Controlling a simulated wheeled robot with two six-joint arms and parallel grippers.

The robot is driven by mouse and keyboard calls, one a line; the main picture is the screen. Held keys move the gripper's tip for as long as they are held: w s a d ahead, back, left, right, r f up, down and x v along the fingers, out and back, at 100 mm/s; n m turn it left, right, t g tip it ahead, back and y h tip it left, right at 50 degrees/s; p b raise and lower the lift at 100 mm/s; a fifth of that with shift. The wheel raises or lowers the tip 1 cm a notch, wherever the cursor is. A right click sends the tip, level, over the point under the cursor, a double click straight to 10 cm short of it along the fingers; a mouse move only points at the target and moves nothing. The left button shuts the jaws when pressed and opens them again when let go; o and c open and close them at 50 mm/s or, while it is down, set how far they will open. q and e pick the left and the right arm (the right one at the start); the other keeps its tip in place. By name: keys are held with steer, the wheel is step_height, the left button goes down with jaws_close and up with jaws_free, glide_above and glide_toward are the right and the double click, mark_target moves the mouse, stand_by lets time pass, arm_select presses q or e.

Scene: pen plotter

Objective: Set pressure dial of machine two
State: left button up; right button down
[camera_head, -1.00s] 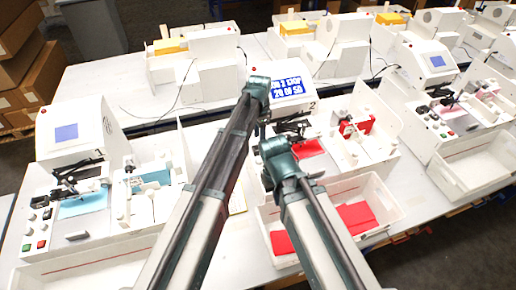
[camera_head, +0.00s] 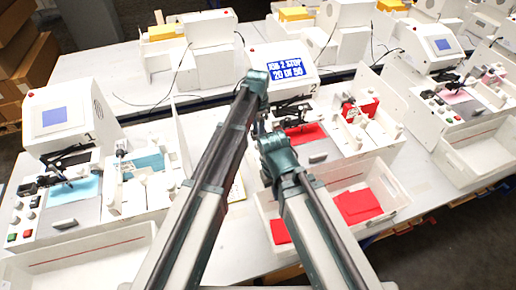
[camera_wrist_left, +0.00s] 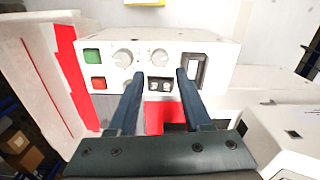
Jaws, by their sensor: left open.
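Machine two, a white unit with a blue screen (camera_head: 285,69) reading "JOB 2 STOP 20 OF 50", stands in the middle of the head view. Its front controls are largely hidden there by my arms. In the left wrist view, a white panel (camera_wrist_left: 218,52) carries two round grey dials, a left one (camera_wrist_left: 122,58) and a right one (camera_wrist_left: 159,57). Their labels are too small to read, so I cannot tell which is pressure. My left gripper (camera_wrist_left: 160,76) is open and empty, its fingertips just below the dials; it is partly hidden in the head view (camera_head: 262,127). My right gripper is hidden.
A green button (camera_wrist_left: 92,56) and a red button (camera_wrist_left: 98,83) sit left of the dials; a black-framed switch (camera_wrist_left: 195,70) sits right. A white bin (camera_head: 395,178) with red sheets stands before the machine. Machine one (camera_head: 65,110) is on the left.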

arm_select(q)
step_height(320, 180, down, 7)
steer(key=b, duration=0.5)
steer(key=shift+r+b, duration=0.1)
steer(key=shift+b, duration=0.2)
steer(key=shift+r, duration=0.1)
steer(key=shift+c, duration=0.2)
jaws_close()
